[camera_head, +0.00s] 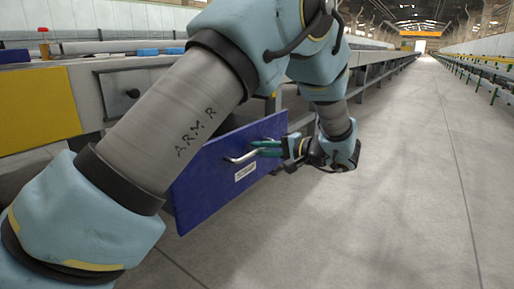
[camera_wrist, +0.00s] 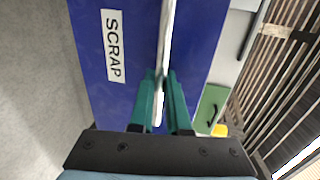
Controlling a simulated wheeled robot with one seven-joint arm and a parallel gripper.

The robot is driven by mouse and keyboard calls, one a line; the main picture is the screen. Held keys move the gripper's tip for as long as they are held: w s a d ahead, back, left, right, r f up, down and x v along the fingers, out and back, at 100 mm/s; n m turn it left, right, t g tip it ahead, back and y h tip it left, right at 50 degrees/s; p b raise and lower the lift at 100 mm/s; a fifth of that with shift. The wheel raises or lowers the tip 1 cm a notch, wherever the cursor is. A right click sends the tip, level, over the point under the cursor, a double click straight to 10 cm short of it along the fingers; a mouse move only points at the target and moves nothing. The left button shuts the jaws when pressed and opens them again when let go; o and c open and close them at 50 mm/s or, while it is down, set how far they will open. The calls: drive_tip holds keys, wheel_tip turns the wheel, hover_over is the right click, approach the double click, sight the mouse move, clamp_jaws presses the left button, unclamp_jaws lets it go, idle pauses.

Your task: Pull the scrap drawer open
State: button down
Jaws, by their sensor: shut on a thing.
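The scrap drawer's blue front (camera_head: 215,180) stands below the table edge, partly hidden behind my arm. It carries a white label, which reads SCRAP in the wrist view, where the blue front (camera_wrist: 95,95) fills much of the picture. A pale metal bar handle (camera_head: 236,159) sticks out from the front. My gripper (camera_head: 264,148) is shut on this handle. In the wrist view the green fingers of my gripper (camera_wrist: 161,80) lie on both sides of the handle (camera_wrist: 167,30). The drawer's body is hidden, so I cannot tell how far out it is.
The long table (camera_head: 90,85) runs along the left, with a yellow panel (camera_head: 38,105) and a grey panel with a dark knob (camera_head: 133,93). A green panel with a dark handle (camera_wrist: 210,107) shows in the wrist view. The concrete floor (camera_head: 400,190) at the right is clear.

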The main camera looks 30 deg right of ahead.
drive_tip(key=c, duration=0.9)
unclamp_jaws()
drive_tip(key=p+v, duration=0.3)
drive_tip(key=v, duration=0.7)
drive_tip(key=shift+s+d, duration=0.25)
drive_tip(key=shift+s, duration=0.05)
drive_tip(key=shift+r, duration=0.1)
